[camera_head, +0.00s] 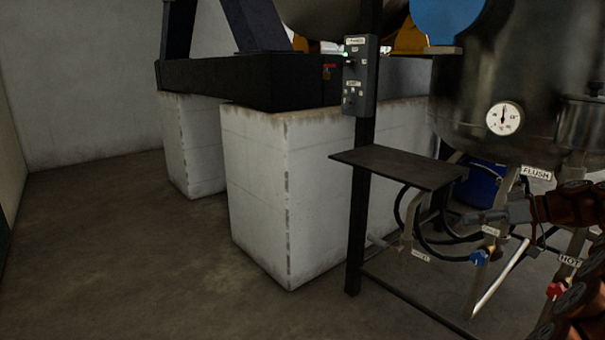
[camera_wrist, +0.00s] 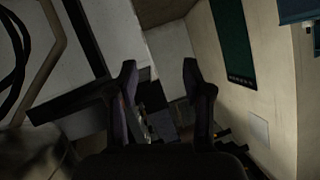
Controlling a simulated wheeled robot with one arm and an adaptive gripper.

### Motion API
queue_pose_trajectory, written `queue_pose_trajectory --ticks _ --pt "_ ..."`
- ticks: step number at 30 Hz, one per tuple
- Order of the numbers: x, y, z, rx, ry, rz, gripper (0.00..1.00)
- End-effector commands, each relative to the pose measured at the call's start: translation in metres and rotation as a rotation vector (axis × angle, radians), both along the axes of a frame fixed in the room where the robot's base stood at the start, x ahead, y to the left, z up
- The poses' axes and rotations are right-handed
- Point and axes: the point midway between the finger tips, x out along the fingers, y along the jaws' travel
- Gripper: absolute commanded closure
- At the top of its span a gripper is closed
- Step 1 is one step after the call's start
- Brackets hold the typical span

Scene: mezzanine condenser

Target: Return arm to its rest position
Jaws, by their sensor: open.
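My gripper (camera_wrist: 160,72) shows in the wrist view with its two dark fingers spread apart and nothing between them. In the head view my gripper (camera_head: 487,216) is at the right, pointing left, in front of the pipes under the dark tank (camera_head: 468,100). My reddish-brown arm enters from the right edge beside the labelled valves. The blue valve handle (camera_head: 480,257) is a little below the gripper in the picture. I cannot tell whether the gripper touches any pipe or hose.
A thin dark shelf (camera_head: 398,167) juts out beside a post with a control box (camera_head: 360,76). A red valve handle (camera_head: 556,290) sits low at the right near my arm. White concrete blocks (camera_head: 290,180) stand in the middle. The floor (camera_head: 130,270) at left is clear.

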Motion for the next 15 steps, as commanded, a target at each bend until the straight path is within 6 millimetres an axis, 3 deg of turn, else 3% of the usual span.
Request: queue_pose_trajectory --ticks 1,8,15 --pt "0.0 0.025 0.03 0.015 0.031 0.023 0.5" --pt "-0.01 0.12 0.083 0.055 0.215 0.083 0.5" --pt "-0.046 0.211 0.126 0.032 0.417 0.124 0.5"
